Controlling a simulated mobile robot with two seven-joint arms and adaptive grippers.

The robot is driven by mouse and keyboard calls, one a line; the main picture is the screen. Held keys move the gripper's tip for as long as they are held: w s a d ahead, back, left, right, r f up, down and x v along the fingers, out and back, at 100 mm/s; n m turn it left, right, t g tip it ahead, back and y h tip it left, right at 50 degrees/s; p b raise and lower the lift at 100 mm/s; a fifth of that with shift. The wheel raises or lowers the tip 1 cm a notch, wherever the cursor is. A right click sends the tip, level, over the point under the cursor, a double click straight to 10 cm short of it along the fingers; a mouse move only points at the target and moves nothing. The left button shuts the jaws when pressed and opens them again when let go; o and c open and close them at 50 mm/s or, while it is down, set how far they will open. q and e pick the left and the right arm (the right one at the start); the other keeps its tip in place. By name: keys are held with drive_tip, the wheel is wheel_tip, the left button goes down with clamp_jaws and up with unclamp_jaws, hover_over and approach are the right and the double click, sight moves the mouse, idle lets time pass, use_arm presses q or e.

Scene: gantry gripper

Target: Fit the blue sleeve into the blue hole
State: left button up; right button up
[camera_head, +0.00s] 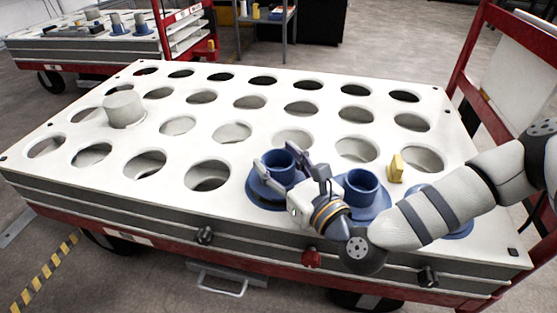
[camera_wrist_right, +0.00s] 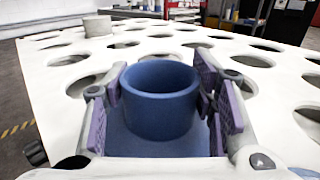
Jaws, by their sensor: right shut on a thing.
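A blue sleeve (camera_head: 279,160), a short open cylinder with a wide flange, is at the front edge row of the white panel. My right gripper (camera_head: 283,168) is shut on its upper cylinder, one finger on each side. In the right wrist view the sleeve (camera_wrist_right: 160,97) stands upright between the purple pads of my gripper (camera_wrist_right: 163,110). Its flange lies over or just above a hole; I cannot tell if it is seated, and the hole is mostly hidden. No separate blue-marked hole shows. My left gripper is not in view.
A second blue sleeve (camera_head: 362,188) stands close to the right of my gripper. Another blue part (camera_head: 458,228) is mostly hidden under my arm. A yellow block (camera_head: 396,167) and a grey-white cylinder (camera_head: 123,108) stand on the panel (camera_head: 225,143). Red cart rails rise at right.

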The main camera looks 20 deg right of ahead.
drive_tip(key=shift+f+b, duration=0.6)
drive_tip(key=shift+f, duration=0.3)
drive_tip(key=o, duration=1.4)
drive_tip(key=shift+r, duration=0.1)
wheel_tip(320, 180, up, 10)
drive_tip(key=shift+r, duration=0.1)
